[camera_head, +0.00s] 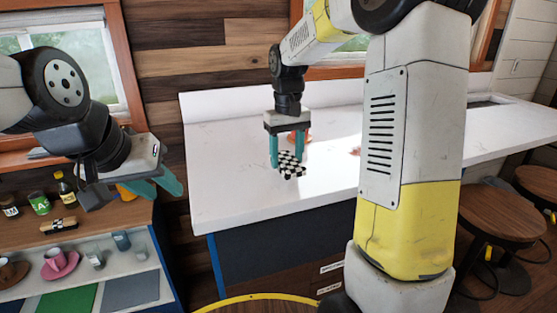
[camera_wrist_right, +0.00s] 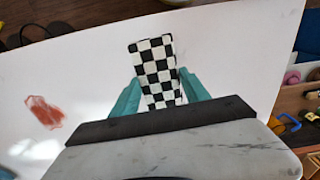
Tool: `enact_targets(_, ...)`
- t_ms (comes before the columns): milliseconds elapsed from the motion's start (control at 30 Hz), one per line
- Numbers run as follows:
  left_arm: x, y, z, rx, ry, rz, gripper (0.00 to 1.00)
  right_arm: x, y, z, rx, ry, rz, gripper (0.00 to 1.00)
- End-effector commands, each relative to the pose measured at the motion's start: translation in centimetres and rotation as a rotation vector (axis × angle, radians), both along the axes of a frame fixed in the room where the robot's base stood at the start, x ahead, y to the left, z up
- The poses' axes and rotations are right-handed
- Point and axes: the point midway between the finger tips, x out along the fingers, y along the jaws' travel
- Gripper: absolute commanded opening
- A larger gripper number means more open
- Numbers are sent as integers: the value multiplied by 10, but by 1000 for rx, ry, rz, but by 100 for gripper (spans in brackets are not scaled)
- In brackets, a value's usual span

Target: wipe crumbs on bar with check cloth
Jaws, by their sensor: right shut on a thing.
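A black-and-white check cloth (camera_head: 291,170) is held between the teal fingers of my right gripper (camera_head: 288,158), low over the white bar (camera_head: 230,180). In the right wrist view the cloth (camera_wrist_right: 157,72) sticks out beyond the fingers. I cannot tell whether it touches the bar. A reddish patch (camera_wrist_right: 44,112) lies on the bar, apart from the cloth; I cannot tell whether it is the crumbs. My left gripper (camera_head: 168,195) is empty, its fingers apart, left of the bar near the shelf.
A wooden shelf unit (camera_head: 60,240) with bottles, cups and a brush (camera_head: 58,225) stands at the left. Stools (camera_head: 508,212) stand at the right of the bar. My own arm hides part of the bar; its left part is clear.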

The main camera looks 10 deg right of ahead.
Motion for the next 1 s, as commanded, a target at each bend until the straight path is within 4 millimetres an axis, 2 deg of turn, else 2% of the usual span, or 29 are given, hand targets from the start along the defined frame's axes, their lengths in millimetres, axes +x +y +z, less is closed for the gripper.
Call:
enact_targets(400, 0, 0, 0, 0, 0, 0, 36, -9, -2, 34, 0, -1, -1, 16)
enact_targets(1000, 0, 0, 0, 0, 0, 0, 36, -10, -2, 36, 0, 0, -1, 16)
